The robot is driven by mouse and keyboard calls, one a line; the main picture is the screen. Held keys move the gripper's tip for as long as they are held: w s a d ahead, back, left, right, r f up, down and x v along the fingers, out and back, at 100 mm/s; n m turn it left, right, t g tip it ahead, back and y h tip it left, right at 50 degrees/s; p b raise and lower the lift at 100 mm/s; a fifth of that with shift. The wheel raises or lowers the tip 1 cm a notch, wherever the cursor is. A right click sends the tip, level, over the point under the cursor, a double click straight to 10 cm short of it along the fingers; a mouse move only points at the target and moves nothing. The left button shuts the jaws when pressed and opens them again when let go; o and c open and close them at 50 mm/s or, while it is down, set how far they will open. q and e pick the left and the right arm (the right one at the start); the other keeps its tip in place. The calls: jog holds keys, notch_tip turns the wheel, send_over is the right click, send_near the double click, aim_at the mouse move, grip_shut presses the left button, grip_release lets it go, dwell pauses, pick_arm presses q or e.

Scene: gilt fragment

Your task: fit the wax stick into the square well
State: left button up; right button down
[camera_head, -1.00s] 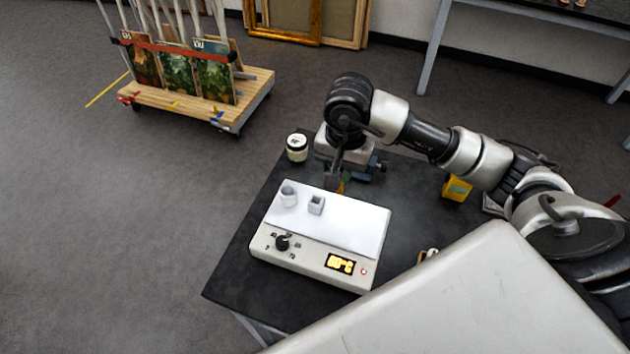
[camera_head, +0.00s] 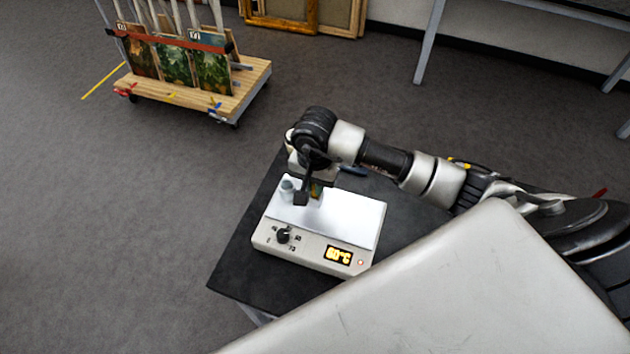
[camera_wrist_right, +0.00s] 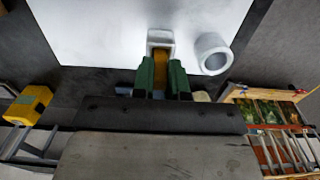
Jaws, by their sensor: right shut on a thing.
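My right gripper (camera_head: 308,199) is low over the white hot plate (camera_head: 350,215), at its back left. In the wrist view its green fingers (camera_wrist_right: 161,80) are shut on the amber wax stick (camera_wrist_right: 160,57). The stick's far end lies at the white square well (camera_wrist_right: 160,34); I cannot tell whether it is inside or just above. In the head view the gripper hides the square well. A round white well (camera_head: 287,190) stands just left of the gripper and also shows in the wrist view (camera_wrist_right: 213,54). My left gripper is not in view.
The hot plate has a black knob (camera_head: 283,236) and a lit display (camera_head: 338,255) reading 60°C. It stands on a dark table (camera_head: 240,278). A wheeled cart (camera_head: 190,92) with paintings is at the back left. A yellow object (camera_wrist_right: 28,104) shows in the wrist view.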

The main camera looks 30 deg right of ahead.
jog(key=c, duration=1.6)
grip_release()
jog(key=shift+f, duration=0.15)
jog(key=o, duration=0.5)
jog(key=shift+c, duration=0.2)
jog(key=shift+r, duration=0.5)
notch_tip(320, 180, up, 11)
jog(key=b, duration=0.3)
jog(key=shift+r, duration=0.2)
